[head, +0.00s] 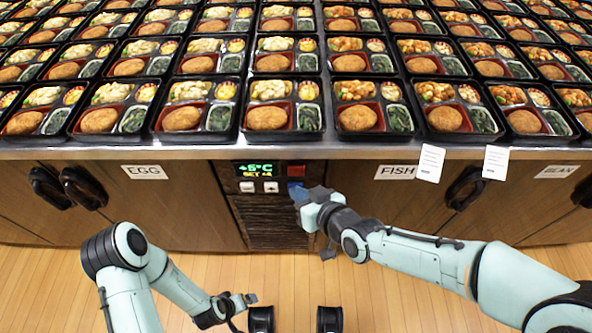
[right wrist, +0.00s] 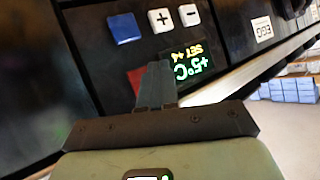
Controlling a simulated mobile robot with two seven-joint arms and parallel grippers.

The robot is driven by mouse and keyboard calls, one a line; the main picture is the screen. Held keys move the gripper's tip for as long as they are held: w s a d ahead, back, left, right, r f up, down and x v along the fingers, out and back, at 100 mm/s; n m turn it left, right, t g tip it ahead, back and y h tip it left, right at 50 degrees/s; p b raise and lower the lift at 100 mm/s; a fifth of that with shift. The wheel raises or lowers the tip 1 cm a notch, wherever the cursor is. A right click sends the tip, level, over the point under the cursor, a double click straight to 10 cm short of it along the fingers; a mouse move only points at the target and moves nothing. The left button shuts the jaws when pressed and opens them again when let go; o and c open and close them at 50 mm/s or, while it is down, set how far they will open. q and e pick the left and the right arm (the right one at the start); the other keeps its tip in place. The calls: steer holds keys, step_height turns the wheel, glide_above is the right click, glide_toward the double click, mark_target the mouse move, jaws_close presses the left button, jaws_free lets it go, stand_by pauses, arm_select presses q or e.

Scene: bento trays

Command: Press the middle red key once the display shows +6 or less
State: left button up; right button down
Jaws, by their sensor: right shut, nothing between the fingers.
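The display (head: 259,170) on the panel under the counter reads about +5 or +6 °C, with SET +4 below; in the right wrist view the display (right wrist: 190,65) appears upside down and reads +5°C. The red key (head: 296,170) is right of the display; in the right wrist view the red key (right wrist: 136,78) is partly hidden by my fingers. My right gripper (head: 304,197) is shut and empty, in front of the panel below the red key; its fingertips (right wrist: 157,66) show beside the key. Contact cannot be told. My left gripper (head: 246,299) is low, away from the panel.
A blue key (head: 295,187) is below the red one, partly covered by my right gripper. White minus (head: 247,187) and plus (head: 271,187) keys sit under the display. Bento trays fill the counter above; two white tags (head: 430,163) hang at its edge.

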steer(key=s, duration=0.2)
steer(key=shift+s, duration=0.3)
steer(key=shift+f, duration=0.1)
stand_by(0.6)
